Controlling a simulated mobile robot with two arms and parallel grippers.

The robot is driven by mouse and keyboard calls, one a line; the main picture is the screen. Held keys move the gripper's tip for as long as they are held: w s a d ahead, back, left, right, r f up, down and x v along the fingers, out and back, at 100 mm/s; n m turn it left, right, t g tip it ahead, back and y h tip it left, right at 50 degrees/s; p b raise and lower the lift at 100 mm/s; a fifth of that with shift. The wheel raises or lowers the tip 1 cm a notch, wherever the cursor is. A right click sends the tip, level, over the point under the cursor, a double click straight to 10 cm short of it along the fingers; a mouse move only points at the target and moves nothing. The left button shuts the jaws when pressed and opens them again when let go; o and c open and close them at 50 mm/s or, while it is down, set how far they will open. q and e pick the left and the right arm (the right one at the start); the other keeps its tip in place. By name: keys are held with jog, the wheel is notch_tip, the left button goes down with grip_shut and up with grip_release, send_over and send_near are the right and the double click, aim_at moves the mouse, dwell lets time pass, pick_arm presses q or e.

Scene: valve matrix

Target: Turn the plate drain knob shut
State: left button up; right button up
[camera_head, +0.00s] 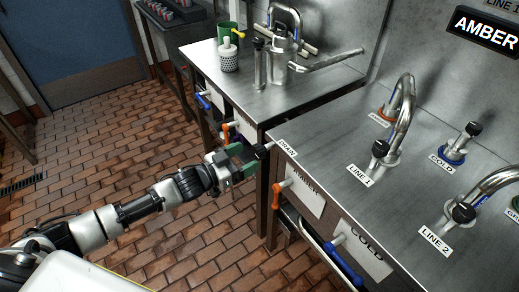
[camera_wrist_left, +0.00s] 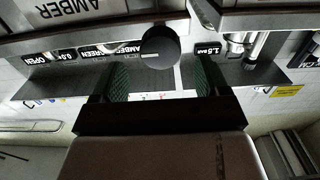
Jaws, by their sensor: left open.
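A black round knob (camera_head: 261,151) sits at the corner of the near steel counter, beside a label reading DRAIN (camera_head: 287,148). My left gripper (camera_head: 246,160) is open at this knob, its green-padded fingers pointing toward it from the left. In the left wrist view a dark round knob (camera_wrist_left: 160,47) shows between the tips of the two open fingers (camera_wrist_left: 163,76), with a gap on each side. I cannot tell how deep it sits between them, nor the knob's turn angle. My right gripper is not in view.
The near counter (camera_head: 335,125) carries taps and black-topped valves labelled LINE 1 (camera_head: 360,174) and LINE 2 (camera_head: 435,239). An orange lever (camera_head: 278,192) and a blue lever (camera_head: 345,262) stick out below its front edge. A second counter (camera_head: 270,100) stands behind. Brick floor at left is free.

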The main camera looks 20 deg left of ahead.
aim_at(255, 152)
pick_arm(q)
jog(key=x, duration=0.5)
jog(key=shift+a, duration=0.1)
jog(key=c, duration=0.9)
